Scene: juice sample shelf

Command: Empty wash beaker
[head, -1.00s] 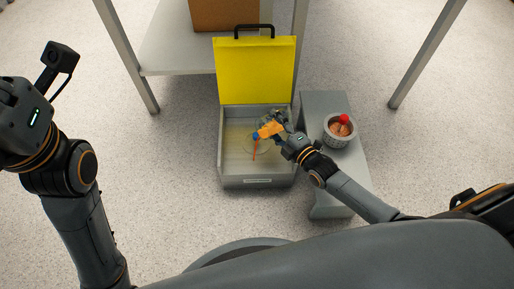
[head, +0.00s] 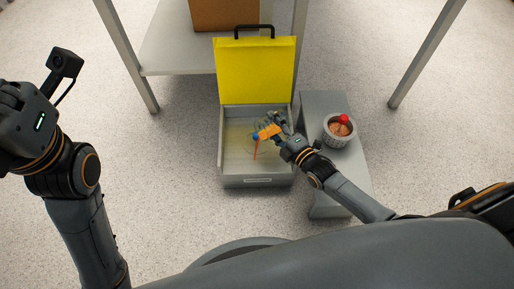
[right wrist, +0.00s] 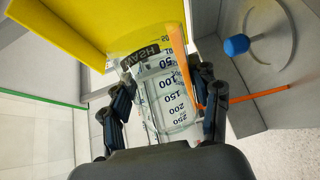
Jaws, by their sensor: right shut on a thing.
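A clear glass wash beaker (right wrist: 168,95), with a dark "WASH" label and a volume scale, is between the fingers of my right gripper (right wrist: 165,108). In the head view, my right gripper (head: 276,127) is shut on it and holds it tipped over the open grey basin (head: 287,172). Orange liquid (right wrist: 178,45) lies along one side of the beaker. A thin orange stream (head: 254,151) falls from it into the basin. A small blue ball (right wrist: 236,45) shows near a ring in the basin. My left gripper (head: 12,100) is partly cut off at the left edge.
The basin's yellow lid (head: 256,70) stands open at the back. A grey bench (head: 325,105) to the right bears a pale perforated cup (head: 332,136) with a red ball (head: 343,118) on top. A table with a brown box (head: 222,14) stands behind.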

